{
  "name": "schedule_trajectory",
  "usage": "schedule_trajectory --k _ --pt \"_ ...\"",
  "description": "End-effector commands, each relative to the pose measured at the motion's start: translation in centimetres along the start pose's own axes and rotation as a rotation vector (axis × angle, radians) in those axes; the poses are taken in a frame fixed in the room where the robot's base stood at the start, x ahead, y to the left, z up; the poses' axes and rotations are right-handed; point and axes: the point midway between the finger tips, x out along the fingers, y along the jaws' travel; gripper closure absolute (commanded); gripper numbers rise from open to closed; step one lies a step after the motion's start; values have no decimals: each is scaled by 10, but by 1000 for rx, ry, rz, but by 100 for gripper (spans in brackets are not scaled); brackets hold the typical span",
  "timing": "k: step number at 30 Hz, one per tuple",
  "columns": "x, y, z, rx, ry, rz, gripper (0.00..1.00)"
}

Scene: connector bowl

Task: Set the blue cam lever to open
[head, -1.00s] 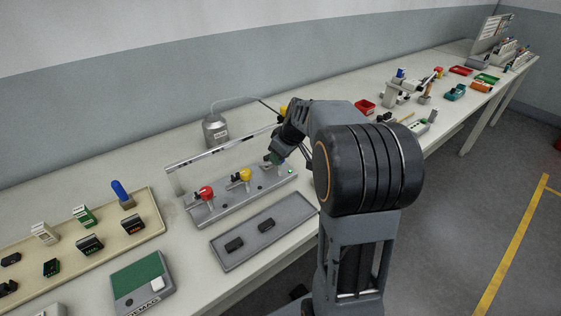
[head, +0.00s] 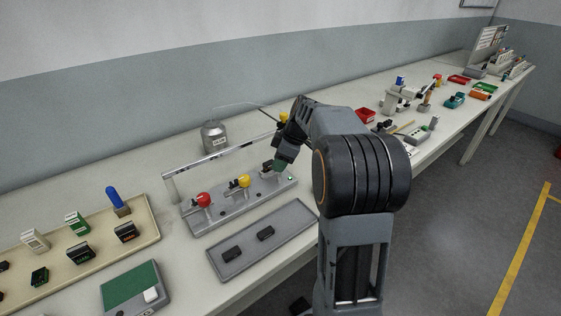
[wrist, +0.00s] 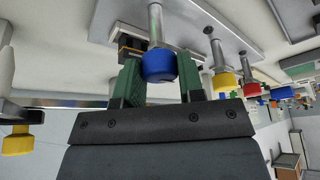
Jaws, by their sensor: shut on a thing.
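The blue cam lever (wrist: 158,64) shows its round blue knob on a metal stem in the wrist view. The knob sits between the two green fingers of my gripper (wrist: 163,84), which is shut on it. In the head view, my gripper (head: 283,161) is at the right end of the grey lever fixture (head: 222,211) and hides the blue knob. A yellow-knobbed lever (head: 243,181) and a red-knobbed lever (head: 203,199) stand to its left on the same fixture.
A raised rail (head: 220,156) runs behind the levers, with a metal canister (head: 215,137) beyond it. A grey tray (head: 230,268) with two black parts lies in front. A beige tray (head: 145,231) of connectors is at left.

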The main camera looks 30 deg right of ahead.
Motion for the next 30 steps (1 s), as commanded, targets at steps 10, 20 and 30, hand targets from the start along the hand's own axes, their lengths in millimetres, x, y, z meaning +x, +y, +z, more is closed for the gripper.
schedule_trajectory --k 10,20,30 --pt "0 0 0 -6 -1 0 88" --pt "0 0 0 -5 -1 -1 40" --pt "-7 0 0 -5 0 1 40"
